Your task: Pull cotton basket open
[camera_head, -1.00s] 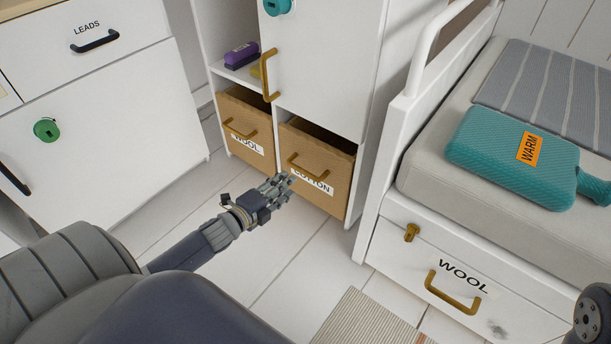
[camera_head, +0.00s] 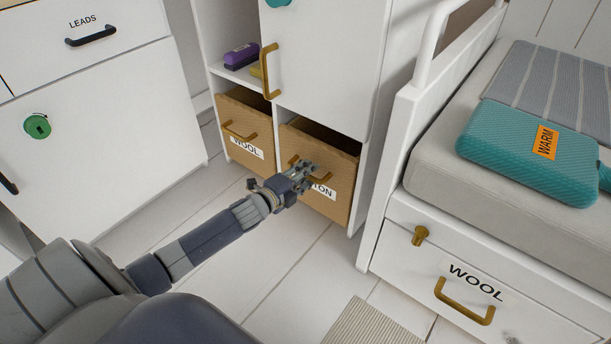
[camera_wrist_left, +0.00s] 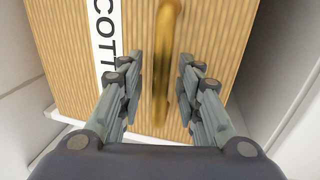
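The cotton basket (camera_head: 329,206) is a woven tan box in the lower right compartment of the white cabinet. It has a brass bow handle (camera_head: 323,178) and a white label that my gripper partly covers. My left gripper (camera_head: 304,172) is in front of this handle. In the left wrist view, the left fingers (camera_wrist_left: 160,85) are apart, one on each side of the handle (camera_wrist_left: 164,60), with gaps showing between them and it. The basket front (camera_wrist_left: 215,30) and part of its label (camera_wrist_left: 104,45) also show there. My right gripper is not in view.
The wool basket (camera_head: 243,132) sits in the compartment to the left. The cabinet door (camera_head: 325,65) with its brass handle is above. A bed with a wool drawer (camera_head: 455,275) and a teal hot-water bottle (camera_head: 530,155) stands to the right.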

